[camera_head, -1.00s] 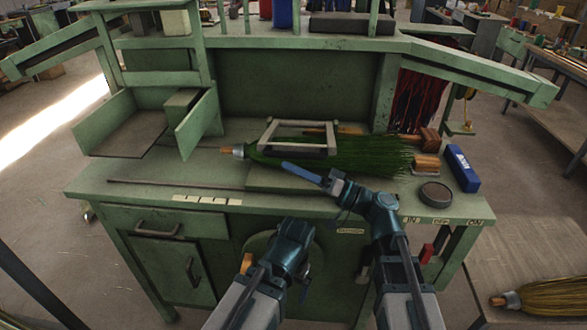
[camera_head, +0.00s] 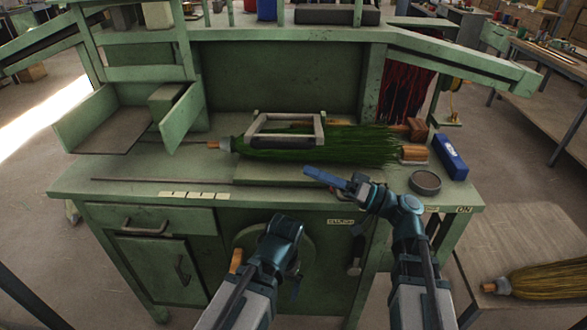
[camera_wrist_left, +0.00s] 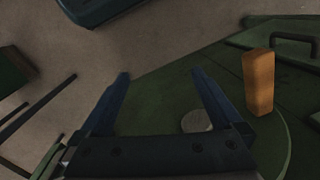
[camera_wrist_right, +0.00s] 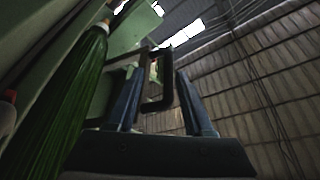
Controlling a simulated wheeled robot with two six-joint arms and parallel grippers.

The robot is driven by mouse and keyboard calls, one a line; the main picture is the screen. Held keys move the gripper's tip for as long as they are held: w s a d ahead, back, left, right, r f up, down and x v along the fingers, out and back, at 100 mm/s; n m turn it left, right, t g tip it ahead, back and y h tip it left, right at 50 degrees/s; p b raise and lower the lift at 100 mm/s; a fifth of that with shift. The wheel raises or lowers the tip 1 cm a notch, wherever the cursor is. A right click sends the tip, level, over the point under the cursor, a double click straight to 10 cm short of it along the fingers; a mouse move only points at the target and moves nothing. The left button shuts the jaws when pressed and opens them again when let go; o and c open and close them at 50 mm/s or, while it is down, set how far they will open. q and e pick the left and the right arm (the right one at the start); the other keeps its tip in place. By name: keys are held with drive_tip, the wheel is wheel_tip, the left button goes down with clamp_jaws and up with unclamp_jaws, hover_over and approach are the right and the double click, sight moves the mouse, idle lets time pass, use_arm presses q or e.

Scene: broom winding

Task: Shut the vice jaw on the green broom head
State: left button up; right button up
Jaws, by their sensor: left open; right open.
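The green broom head (camera_head: 355,150) lies across the green bench top, its bound neck to the left. The grey vice jaw frame (camera_head: 322,131) stands at its left half; I cannot tell whether it presses on the bristles. My right gripper (camera_head: 325,176) is open and empty, in front of the broom head. In the right wrist view a dark frame bar (camera_wrist_right: 168,82) shows between its fingers, and the green bristles (camera_wrist_right: 62,110) are at left. My left gripper (camera_wrist_left: 163,78) is open and empty before the bench front, beside the orange handle (camera_wrist_left: 258,82) of a green disc.
A blue box (camera_head: 450,156) and a round dark tin (camera_head: 425,182) stand at the right end of the bench. An open green bin (camera_head: 100,130) is at the left. A straw broom (camera_head: 545,278) lies at the lower right. The bench's front left is mostly clear.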

drive_tip(key=shift+b+v, duration=0.45)
drive_tip(key=shift+v, duration=2.15)
